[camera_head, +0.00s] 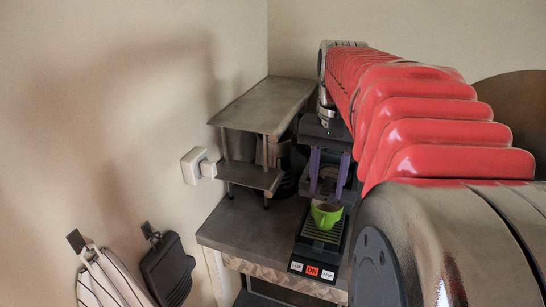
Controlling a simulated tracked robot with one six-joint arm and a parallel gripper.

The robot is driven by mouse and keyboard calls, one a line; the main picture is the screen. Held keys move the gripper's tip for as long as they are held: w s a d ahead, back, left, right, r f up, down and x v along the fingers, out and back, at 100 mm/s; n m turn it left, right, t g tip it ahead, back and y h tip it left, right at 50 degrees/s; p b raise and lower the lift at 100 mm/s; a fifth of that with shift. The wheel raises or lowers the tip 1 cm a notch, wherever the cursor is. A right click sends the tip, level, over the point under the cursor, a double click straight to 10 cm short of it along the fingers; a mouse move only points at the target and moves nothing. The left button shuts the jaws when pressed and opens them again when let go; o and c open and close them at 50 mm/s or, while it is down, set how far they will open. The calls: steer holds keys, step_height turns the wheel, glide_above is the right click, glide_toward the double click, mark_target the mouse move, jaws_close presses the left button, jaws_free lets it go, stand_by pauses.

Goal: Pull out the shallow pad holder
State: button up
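The coffee machine (335,240) stands on the counter, dark, with a drip tray and a front panel with a red ON button. My gripper (327,196) is in front of the machine's upper part. Its two purple fingers point down and stand apart, above the green cup. A dark grey part shows between and behind the fingers; I cannot tell whether it is the shallow pad holder or whether a finger touches it. My gripper and arm hide much of the machine's upper part.
A green cup (326,216) with brown contents stands on the drip tray. A small metal shelf (262,103) stands left of the machine on the grey counter (245,226). The counter's front left is clear.

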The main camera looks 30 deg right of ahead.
steer(key=shift+c, duration=0.3)
stand_by(0.5)
jaws_close()
stand_by(0.3)
stand_by(0.4)
steer(key=shift+r, duration=1.55)
stand_by(0.7)
steer(key=shift+r, duration=1.3)
